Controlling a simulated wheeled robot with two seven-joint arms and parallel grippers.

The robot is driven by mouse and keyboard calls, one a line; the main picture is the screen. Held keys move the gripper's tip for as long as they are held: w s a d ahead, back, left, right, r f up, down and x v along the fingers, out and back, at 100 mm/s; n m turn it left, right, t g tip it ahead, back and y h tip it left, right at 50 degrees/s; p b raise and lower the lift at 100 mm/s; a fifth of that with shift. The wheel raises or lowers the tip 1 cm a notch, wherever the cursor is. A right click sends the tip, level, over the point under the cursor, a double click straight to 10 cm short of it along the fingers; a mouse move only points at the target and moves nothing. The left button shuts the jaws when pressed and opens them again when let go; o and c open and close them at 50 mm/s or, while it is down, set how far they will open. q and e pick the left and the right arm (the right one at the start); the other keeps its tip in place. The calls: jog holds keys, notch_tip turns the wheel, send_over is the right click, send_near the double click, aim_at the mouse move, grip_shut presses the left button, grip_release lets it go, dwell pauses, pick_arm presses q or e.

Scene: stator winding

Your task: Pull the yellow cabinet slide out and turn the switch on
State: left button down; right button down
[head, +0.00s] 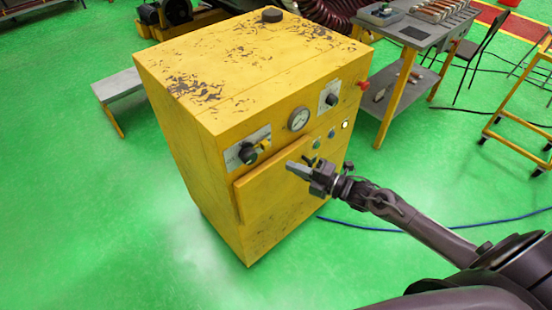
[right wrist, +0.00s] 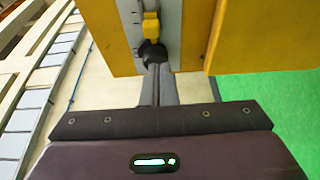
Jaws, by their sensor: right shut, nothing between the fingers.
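The yellow cabinet (head: 190,135) stands upright on the green floor. A yellow slab-like front panel (head: 275,185), possibly the slide, stands slightly proud of its lower front; I cannot tell whether it is pulled out. Above it are a dark rotary switch (head: 247,154) on a grey plate with a small yellow piece, and a second dark switch (head: 332,99). My right gripper (head: 291,167) is shut and empty in front of the panel's upper edge. In the right wrist view its closed fingertips (right wrist: 157,70) overlap a dark knob (right wrist: 152,53) below a yellow piece (right wrist: 151,26); contact is unclear. My left gripper is out of view.
A round gauge (head: 299,118) sits between the switches, with a red button (head: 362,85) at the cabinet's right edge. A grey tool table (head: 414,32) stands at the right back. A blue cable (head: 400,229) crosses the floor.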

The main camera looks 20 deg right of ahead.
aim_at(267, 150)
jog(key=b+x, duration=0.3)
jog(key=x, duration=0.6)
jog(key=shift+w+a, duration=0.2)
jog(key=shift+w+d+f+b, duration=0.1)
jog(key=shift+w+d+b, duration=0.1)
jog(key=shift+d+b, duration=0.3)
jog(key=shift+w+d+f+b, duration=0.15)
jog(key=shift+d+b, duration=0.25)
jog(key=shift+b, duration=0.2)
jog(key=shift+d+r, duration=0.15)
jog(key=shift+r, duration=0.15)
jog(key=shift+d, duration=0.15)
